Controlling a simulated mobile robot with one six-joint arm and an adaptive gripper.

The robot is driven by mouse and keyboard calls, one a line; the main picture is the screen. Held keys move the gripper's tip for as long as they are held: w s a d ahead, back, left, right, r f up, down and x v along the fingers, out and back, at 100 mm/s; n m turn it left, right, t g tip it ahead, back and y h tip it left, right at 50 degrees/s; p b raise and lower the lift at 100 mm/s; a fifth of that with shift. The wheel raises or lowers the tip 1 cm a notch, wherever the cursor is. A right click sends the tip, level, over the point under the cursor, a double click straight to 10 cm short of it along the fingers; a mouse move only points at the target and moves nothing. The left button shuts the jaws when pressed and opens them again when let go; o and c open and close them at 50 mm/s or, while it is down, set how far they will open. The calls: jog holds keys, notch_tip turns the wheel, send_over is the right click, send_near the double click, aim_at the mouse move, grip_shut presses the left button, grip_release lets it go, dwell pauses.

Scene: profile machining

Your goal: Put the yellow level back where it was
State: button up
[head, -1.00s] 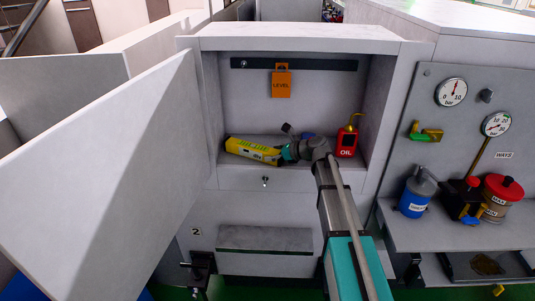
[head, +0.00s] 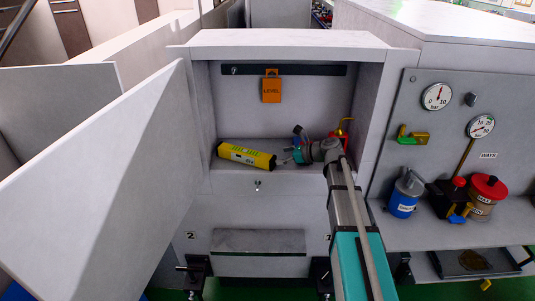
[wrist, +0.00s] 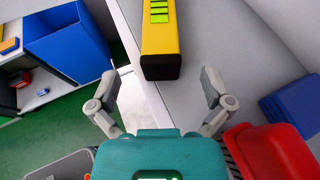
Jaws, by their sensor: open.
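The yellow level (head: 247,157) lies on its side on the shelf of the open cabinet (head: 290,38), towards the left, slightly slanted. In the wrist view the level (wrist: 160,45) shows its dark end face towards me and green marks on top. My gripper (head: 287,160) is just right of the level's right end, open and empty. In the wrist view my gripper's fingers (wrist: 157,80) are spread wide, one on each side of the level's near end, touching nothing. An orange tag reading LEVEL (head: 271,91) hangs from a dark bar (head: 310,70) on the back wall.
A red oil can (wrist: 268,150) stands close beside my gripper at the right, mostly hidden behind my arm in the head view. A blue object (wrist: 293,105) lies deeper in the cabinet. The open door (head: 100,180) spreads to the left. A gauge panel (head: 460,115) stands right.

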jog(key=shift+p+v, duration=0.55)
jog(key=shift+v, duration=1.6)
jog(key=s+d+f+n+g+h, duration=0.2)
jog(key=s+f+n+h, duration=0.1)
jog(key=s+n, duration=0.4)
jog(key=s+d+f+n+g+h, duration=0.1)
jog(key=s+f+n+h, duration=0.3)
jog(key=s+n, duration=0.4)
jog(key=s+d+f+n+g+h, duration=0.2)
jog(key=s+d+f+n+h, duration=0.1)
jog(key=s+n, duration=0.5)
jog(key=shift+s+d+f+g+h, duration=0.3)
jog(key=shift+s+f+h, duration=0.45)
jog(key=shift+h, duration=0.45)
